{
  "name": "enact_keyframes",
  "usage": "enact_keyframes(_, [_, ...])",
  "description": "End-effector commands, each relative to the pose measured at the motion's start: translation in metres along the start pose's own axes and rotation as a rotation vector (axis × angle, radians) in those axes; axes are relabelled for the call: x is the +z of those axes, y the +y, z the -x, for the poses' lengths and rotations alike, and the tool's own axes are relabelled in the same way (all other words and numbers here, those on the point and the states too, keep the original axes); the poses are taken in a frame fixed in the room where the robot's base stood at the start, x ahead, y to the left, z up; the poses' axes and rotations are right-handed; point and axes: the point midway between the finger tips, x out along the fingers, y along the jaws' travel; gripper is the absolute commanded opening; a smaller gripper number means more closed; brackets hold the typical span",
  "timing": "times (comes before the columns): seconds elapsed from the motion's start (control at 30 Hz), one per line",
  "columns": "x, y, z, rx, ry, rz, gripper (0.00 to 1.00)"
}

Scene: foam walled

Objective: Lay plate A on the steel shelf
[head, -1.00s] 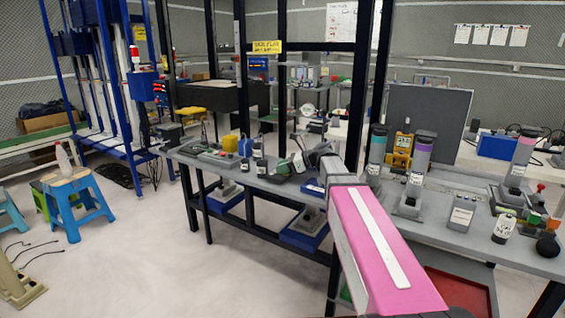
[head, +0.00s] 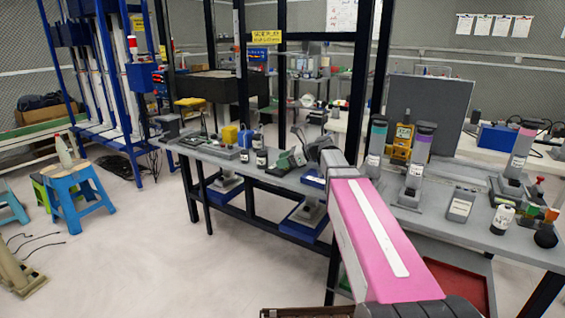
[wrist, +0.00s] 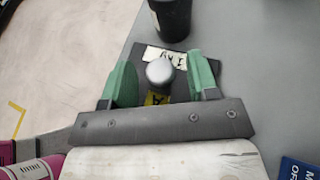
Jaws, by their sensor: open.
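Plate A (wrist: 180,88) is a dark flat plate with a white "1 kg" label, a yellow label marked A and a round silver knob (wrist: 159,72). It lies on the grey bench top near its edge in the wrist view. My gripper (wrist: 161,66) is open, with one green finger on each side of the knob. In the head view my gripper (head: 291,158) is over the bench's front edge and the plate is hard to make out. I cannot tell which surface is the steel shelf.
A black bottle (wrist: 172,18) stands just beyond the plate. A blue sign (wrist: 300,169) lies at lower right. Blue stools (head: 72,180) stand at left on open floor.

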Motion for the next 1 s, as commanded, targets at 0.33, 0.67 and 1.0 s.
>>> enact_keyframes(0.33, [-0.001, 0.0, 0.053, -0.003, 0.0, 0.0, 0.54])
enact_keyframes(0.67, [0.0, 0.0, 0.072, -0.001, 0.0, 0.0, 0.54])
enact_keyframes(1.0, [0.0, 0.0, 0.072, 0.0, 0.0, 0.0, 0.54])
